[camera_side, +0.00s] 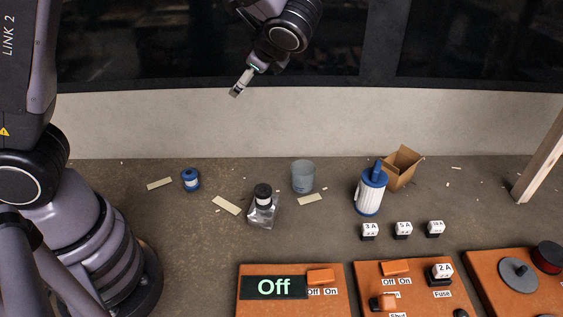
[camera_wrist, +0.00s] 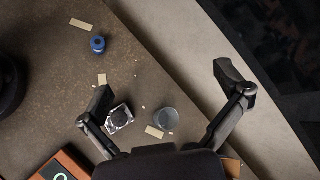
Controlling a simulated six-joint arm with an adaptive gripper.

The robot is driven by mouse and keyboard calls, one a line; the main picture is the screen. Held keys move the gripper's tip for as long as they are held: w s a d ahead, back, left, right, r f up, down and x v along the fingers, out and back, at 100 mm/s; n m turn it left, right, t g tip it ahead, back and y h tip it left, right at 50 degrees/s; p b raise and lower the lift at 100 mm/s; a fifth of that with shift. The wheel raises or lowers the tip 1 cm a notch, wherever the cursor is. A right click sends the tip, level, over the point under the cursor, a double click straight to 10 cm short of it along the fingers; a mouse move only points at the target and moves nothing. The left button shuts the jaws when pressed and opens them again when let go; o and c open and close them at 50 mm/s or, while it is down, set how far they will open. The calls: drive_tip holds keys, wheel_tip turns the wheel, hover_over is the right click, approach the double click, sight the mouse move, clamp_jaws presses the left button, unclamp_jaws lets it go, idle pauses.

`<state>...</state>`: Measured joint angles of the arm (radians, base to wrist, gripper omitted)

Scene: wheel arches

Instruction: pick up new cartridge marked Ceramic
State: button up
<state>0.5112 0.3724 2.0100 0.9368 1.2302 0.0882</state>
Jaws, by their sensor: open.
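A dark-capped cartridge with a pale band (camera_side: 263,195) stands in or on a clear plastic bag on the bench. In the wrist view the bag with its dark round top (camera_wrist: 119,117) lies beside my left finger. A small blue spool-shaped cartridge (camera_side: 191,180) stands further left, and it also shows in the wrist view (camera_wrist: 98,44). I cannot read the word Ceramic on either. My gripper (camera_side: 238,84) is high above the bench near the back wall. In the wrist view its fingers (camera_wrist: 163,82) are spread wide with nothing between them.
A grey translucent cup (camera_side: 303,177), a white pleated filter with blue ends (camera_side: 370,192) and an open cardboard box (camera_side: 402,167) stand to the right. Pale blank-looking strips (camera_side: 226,205) lie nearby. Fuse blocks (camera_side: 403,230) and orange panels (camera_side: 291,290) fill the front.

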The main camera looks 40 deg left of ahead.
drive_tip(key=w+d+f+m+t+y, duration=0.2)
drive_tip(key=w+d+f+m+t, duration=0.5)
drive_tip(key=d+f, duration=0.35)
drive_tip(key=m+t+h, duration=0.5)
drive_tip(key=m+t, duration=0.2)
drive_tip(key=m, duration=0.5)
approach(372, 188)
drive_tip(key=x, duration=0.7)
drive_tip(key=shift+w+a, duration=0.15)
drive_tip(key=shift+w, duration=0.15)
drive_tip(key=shift+x, duration=2.75)
drive_tip(key=shift+r, duration=0.1)
drive_tip(key=shift+c, duration=0.2)
drive_tip(key=c, duration=1.3)
drive_tip(key=shift+r, duration=0.15)
